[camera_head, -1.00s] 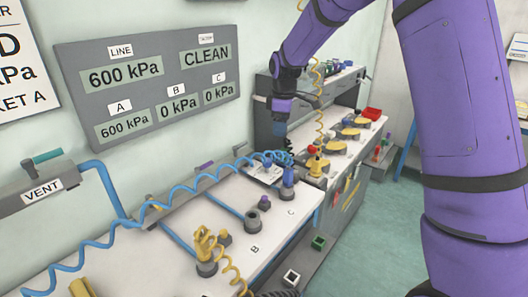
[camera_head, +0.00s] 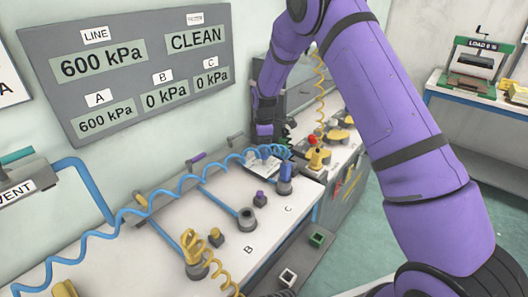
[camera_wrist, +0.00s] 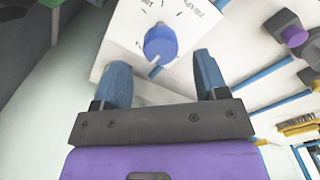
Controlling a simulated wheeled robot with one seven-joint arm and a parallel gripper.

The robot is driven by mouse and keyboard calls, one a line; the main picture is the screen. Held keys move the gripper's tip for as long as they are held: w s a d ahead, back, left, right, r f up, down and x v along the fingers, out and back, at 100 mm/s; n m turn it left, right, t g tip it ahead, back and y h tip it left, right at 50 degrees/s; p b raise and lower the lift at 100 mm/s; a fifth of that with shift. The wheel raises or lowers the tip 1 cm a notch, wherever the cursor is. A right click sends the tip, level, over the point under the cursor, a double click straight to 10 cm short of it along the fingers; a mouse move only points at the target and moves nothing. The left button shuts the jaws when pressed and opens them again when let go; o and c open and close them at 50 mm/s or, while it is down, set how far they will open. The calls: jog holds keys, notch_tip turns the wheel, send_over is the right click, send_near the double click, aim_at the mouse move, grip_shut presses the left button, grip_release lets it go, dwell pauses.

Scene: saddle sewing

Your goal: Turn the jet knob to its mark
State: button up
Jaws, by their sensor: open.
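In the wrist view a round blue knob (camera_wrist: 160,42) sits on a white panel (camera_wrist: 120,40) with printed marks and partly cut-off lettering. A pale pointer line shows at the knob's lower edge. I take it as the jet knob, but its name is not readable. My gripper (camera_wrist: 163,76) is open, with its two blue fingers to the left and right below the knob in the picture. The knob is not visibly between the fingertips. In the head view my gripper is mostly hidden near the back of the bench, by the white panel (camera_head: 262,166); the knob cannot be made out there.
A coiled blue hose (camera_head: 150,205) runs along the white bench. A blue fitting (camera_head: 285,178) stands close to the panel's right. Yellow fittings (camera_head: 318,158) stand beyond. A wall display (camera_head: 130,75) reads LINE 600 kPa and CLEAN. Open floor lies at right.

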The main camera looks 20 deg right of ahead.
aim_at(264, 158)
jog(key=shift+f, duration=1.85)
jog(key=shift+c, duration=0.5)
jog(key=c, duration=0.8)
jog(key=shift+c, duration=0.2)
jog(key=shift+m, duration=0.4)
